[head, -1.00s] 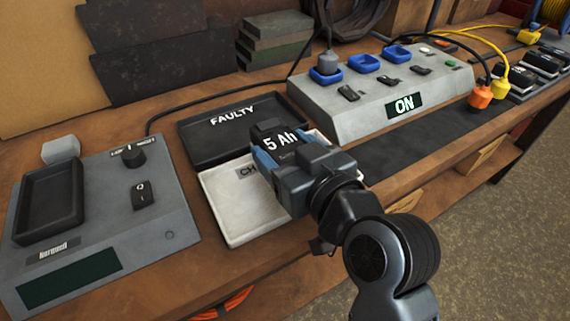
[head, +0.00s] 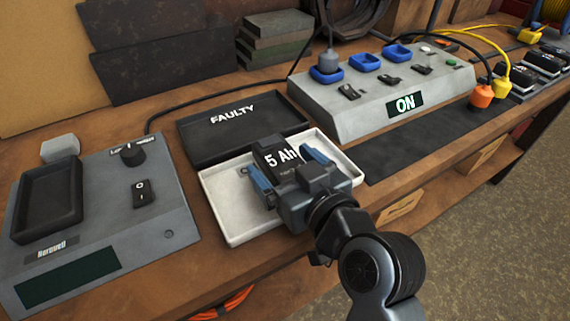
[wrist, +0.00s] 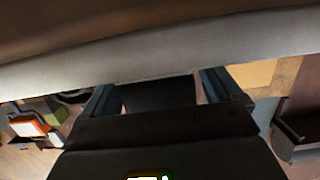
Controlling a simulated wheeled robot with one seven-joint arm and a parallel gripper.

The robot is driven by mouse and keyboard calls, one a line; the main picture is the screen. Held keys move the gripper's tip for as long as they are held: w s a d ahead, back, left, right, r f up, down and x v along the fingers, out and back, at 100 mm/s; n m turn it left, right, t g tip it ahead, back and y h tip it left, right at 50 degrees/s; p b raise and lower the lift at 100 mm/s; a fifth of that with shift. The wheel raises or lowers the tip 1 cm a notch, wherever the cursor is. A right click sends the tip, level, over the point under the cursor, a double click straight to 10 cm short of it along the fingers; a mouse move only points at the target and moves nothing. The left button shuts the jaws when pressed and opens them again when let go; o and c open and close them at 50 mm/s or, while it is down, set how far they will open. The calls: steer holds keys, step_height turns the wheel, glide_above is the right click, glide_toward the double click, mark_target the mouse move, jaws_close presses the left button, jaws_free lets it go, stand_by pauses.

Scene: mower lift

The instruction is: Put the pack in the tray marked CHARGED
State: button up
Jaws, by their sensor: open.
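The pack (head: 277,157) is a dark block with "5 Ah" in white on top. In the head view it is within the outline of the white tray (head: 232,232), seemingly resting in it. Only a trace of the tray's label shows; the pack covers the rest. My gripper (head: 284,165) is open, its blue fingers apart on either side of the pack. In the wrist view the dark pack (wrist: 160,95) shows between the fingers, and a pale band crosses above it. The pack's underside is hidden.
A black tray marked FAULTY (head: 235,122) adjoins the white tray behind. A grey tester (head: 110,225) stands left. A grey charger box (head: 380,100) with blue sockets and a lit ON display stands right, with a dark mat (head: 430,140) before it. The bench front edge is near.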

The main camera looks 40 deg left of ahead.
steer(key=shift+r, duration=0.25)
steer(key=v, duration=1.2)
steer(key=shift+f, duration=0.1)
steer(key=s+d+f+m+t+h, duration=0.35)
steer(key=d+f+m, duration=0.2)
steer(key=d, duration=0.45)
steer(key=s+d+f+m+t+h, duration=0.2)
steer(key=d+f+m+t+h, duration=0.25)
steer(key=d, duration=0.55)
steer(key=s+d+r+m+h, duration=0.1)
steer(key=s+d+h, duration=0.2)
steer(key=s+d, duration=0.3)
steer(key=s+d+r+m+h, duration=0.2)
steer(key=s+d, duration=0.4)
steer(key=s, duration=0.6)
steer(key=shift+d+m+t+h, duration=0.2)
steer(key=shift+m+t+h, duration=0.15)
steer(key=shift+h, duration=0.45)
